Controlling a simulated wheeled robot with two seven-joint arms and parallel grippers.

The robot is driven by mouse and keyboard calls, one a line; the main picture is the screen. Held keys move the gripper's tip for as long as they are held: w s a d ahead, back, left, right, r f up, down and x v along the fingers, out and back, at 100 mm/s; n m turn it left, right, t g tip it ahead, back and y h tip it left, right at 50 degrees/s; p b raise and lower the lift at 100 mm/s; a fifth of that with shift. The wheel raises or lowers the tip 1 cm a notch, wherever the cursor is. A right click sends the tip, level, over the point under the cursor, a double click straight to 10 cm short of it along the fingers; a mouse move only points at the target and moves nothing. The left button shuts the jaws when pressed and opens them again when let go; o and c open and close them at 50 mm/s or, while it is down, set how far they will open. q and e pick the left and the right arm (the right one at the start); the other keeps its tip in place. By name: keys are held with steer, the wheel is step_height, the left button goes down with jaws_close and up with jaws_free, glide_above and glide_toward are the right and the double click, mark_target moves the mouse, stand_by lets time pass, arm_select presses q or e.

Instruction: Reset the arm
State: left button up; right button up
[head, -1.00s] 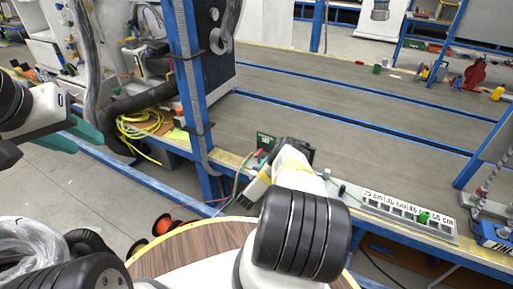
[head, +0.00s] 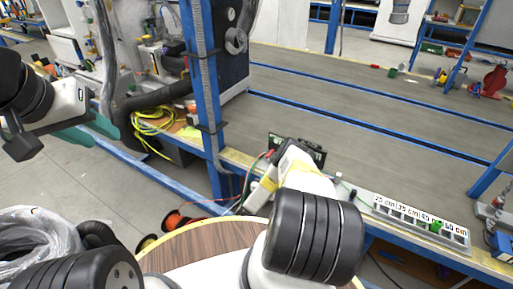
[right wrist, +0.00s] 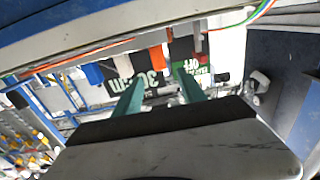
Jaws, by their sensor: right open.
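My left gripper (head: 84,137) hangs at the left of the head view, with a white body and teal fingers. It is in the air over the floor, in front of the bench. The fingers overlap, so their gap cannot be judged. My right arm reaches over the round wooden top toward the bench edge in the head view, and its links hide its gripper there. In the right wrist view my right gripper (right wrist: 160,92) has two teal fingers spread apart with nothing held. Dark panels with white and green lettering (right wrist: 150,84) show beyond the fingers.
A dark box (head: 318,155) with cables stands on the bench edge by my right arm. A labelled grey tray (head: 455,242) lies to its right. A blue post (head: 205,100) rises left of it. Yellow cable (head: 152,125) lies coiled behind my left gripper. The bench middle is clear.

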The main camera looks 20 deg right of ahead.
steer(key=w+a+r+n+t+y, duration=0.2)
steer(key=w+r+y, duration=0.2)
steer(key=w+r, duration=0.55)
steer(key=w+a+r+n+t+y, duration=0.1)
steer(key=w+a+r+n+y, duration=0.15)
steer(key=w+r, duration=0.75)
steer(key=s+a+r+n+y, duration=0.1)
steer(key=a+r+n+y, duration=0.2)
steer(key=r, duration=0.8)
steer(key=s+a+r+y, duration=0.1)
steer(key=a+r+y, duration=0.35)
steer(key=r, duration=0.65)
steer(key=s+a+r+n+g+y, duration=0.15)
steer(key=s+a+r, duration=0.25)
steer(key=s+r, duration=0.5)
steer(key=s+a+r+n+g, duration=0.1)
steer(key=s+a+r+g, duration=0.2)
steer(key=s+r, duration=0.55)
steer(key=s+a+f+g, duration=0.1)
steer(key=s+g, duration=0.3)
steer(key=s, duration=2.5)
steer(key=shift+s+a+f, duration=0.2)
steer(key=shift+s+f, duration=0.05)
steer(key=shift+f, duration=0.35)
